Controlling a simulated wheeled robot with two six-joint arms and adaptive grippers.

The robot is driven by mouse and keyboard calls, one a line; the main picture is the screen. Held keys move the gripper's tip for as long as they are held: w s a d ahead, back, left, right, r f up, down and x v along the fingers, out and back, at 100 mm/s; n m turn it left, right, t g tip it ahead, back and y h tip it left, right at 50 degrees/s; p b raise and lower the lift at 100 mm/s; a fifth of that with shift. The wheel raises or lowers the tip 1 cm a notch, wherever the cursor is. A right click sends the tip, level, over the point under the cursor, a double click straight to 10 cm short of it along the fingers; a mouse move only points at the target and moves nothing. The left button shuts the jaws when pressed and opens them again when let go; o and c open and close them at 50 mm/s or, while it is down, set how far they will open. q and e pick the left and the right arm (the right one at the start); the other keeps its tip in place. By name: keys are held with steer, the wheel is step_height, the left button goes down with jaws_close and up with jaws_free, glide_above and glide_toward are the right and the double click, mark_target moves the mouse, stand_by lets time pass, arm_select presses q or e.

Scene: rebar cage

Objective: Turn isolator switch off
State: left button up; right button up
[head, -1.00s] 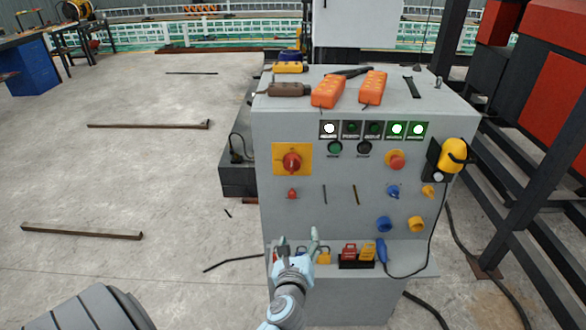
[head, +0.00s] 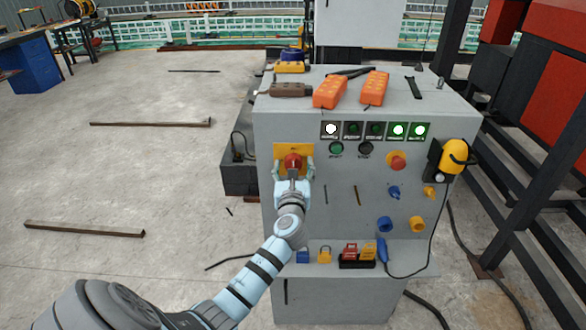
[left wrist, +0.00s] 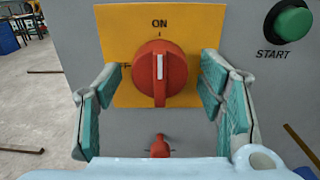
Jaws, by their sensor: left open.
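The isolator switch is a red rotary knob (left wrist: 159,75) on a yellow plate (left wrist: 115,35) on the grey cabinet front. In the left wrist view its white mark points up to the word ON. It also shows in the head view as a red knob (head: 293,161). My left gripper (head: 294,170) is open, with one finger on each side of the knob. In the left wrist view gaps show between the knob and the fingers (left wrist: 158,88). My right gripper is not in view.
A small red knob (left wrist: 160,146) sits below the switch, and a green START button (left wrist: 293,20) is at its upper right. The grey cabinet (head: 340,215) carries orange handsets (head: 330,91) on top. A shelf below holds padlocks (head: 325,254).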

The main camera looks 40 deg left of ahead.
arm_select(q)
steer(key=c, duration=1.1)
